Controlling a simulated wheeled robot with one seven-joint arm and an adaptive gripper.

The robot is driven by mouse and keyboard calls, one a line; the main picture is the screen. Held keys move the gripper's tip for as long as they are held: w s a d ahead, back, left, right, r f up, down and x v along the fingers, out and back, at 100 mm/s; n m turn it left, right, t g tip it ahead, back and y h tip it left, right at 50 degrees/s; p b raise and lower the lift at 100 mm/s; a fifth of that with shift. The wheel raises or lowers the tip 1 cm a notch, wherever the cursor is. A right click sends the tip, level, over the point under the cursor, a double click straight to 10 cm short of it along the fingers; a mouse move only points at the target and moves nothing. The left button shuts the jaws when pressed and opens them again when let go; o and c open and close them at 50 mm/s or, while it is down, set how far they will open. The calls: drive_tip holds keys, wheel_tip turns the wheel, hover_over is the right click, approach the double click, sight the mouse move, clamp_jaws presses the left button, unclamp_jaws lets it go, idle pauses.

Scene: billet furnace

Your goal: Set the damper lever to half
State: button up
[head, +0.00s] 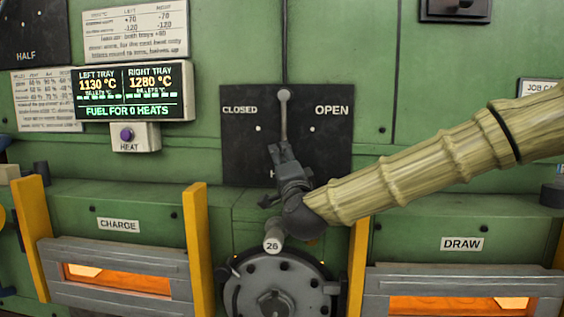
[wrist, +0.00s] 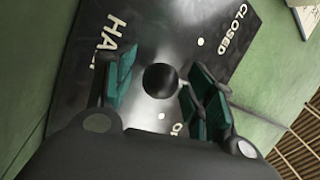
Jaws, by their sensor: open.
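The damper plate (head: 335,150) is black, marked CLOSED at left and OPEN at right; its lower label is mostly hidden behind my gripper. The damper lever (head: 284,118) is upright in the head view, its round upper end above the two dots and its lower part hidden by my gripper. The wrist view shows HALF on the plate (wrist: 75,85). There a dark round knob (wrist: 160,80) lies between the fingers of my gripper (wrist: 160,92), with a gap on each side. My gripper (head: 277,155) is open in front of the lever's lower part.
A display (head: 134,92) reads left tray 1130 °C and right tray 1280 °C, above a HEAT button (head: 127,135). A round grey hub (head: 272,290) sits below my gripper. Yellow posts (head: 197,240) flank the glowing CHARGE opening (head: 118,278); the DRAW opening (head: 460,304) glows at right.

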drive_tip(key=v, duration=1.1)
drive_tip(key=shift+s, duration=0.25)
